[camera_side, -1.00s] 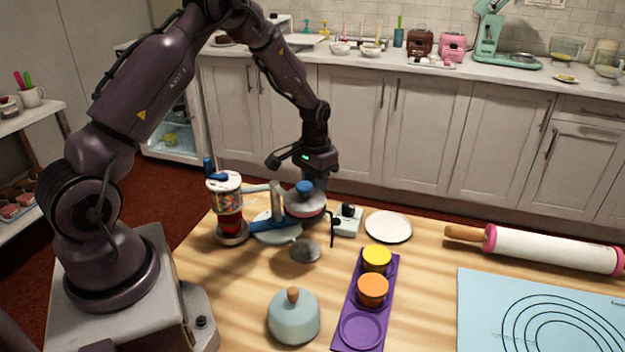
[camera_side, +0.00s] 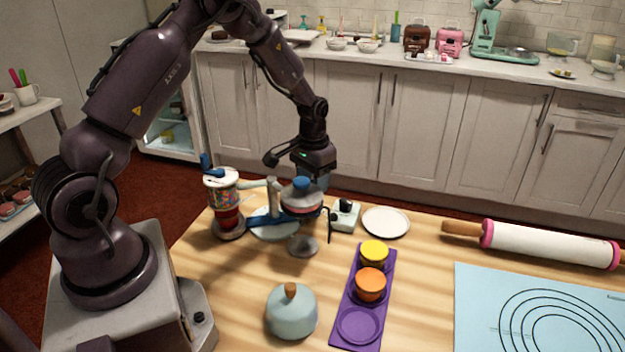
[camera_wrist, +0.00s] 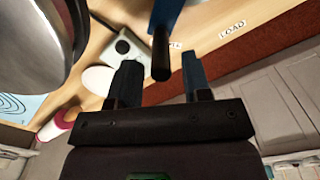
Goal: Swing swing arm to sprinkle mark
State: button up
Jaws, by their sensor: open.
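The swing arm shows as a blue bar (camera_side: 262,219) low on a pale stand with an upright post (camera_side: 272,192). A round red-and-grey piece with a blue knob (camera_side: 301,184) sits at its right end. My gripper (camera_side: 319,182) is just behind and right of that piece, its fingertips partly hidden. In the wrist view my gripper (camera_wrist: 160,72) is open, with a blue bar ending in a dark rod (camera_wrist: 161,58) between the fingers. I cannot tell whether they touch. A sprinkle dispenser (camera_side: 223,194) with a red lower part stands at the left. No sprinkle mark is readable.
A small white box (camera_side: 345,214) and white plate (camera_side: 386,222) are at the right. A purple tray (camera_side: 357,325) holds yellow and orange cups. A pale blue dome (camera_side: 291,314) stands in front. The word LOAD (camera_wrist: 232,28) shows in the wrist view.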

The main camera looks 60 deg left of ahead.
jog(key=shift+r, duration=3.5)
jog(key=s+d+r+m+t, duration=0.1)
jog(key=s+d+r, duration=0.2)
jog(key=d+r, duration=0.3)
jog(key=s+d+r+m+t, duration=0.1)
jog(key=s+d+r+t, duration=0.2)
jog(key=r, duration=0.6)
jog(key=s+d+r, duration=0.2)
jog(key=s+d, duration=0.1)
jog(key=s, duration=0.4)
jog(key=s+d+r+m+t, duration=0.1)
jog(key=s+d+r, duration=0.1)
jog(key=s+d, duration=0.2)
jog(key=s, duration=0.3)
jog(key=shift+s+d+r+t, duration=0.25)
jog(key=shift+s+d+t, duration=0.05)
jog(key=shift+s, duration=0.1)
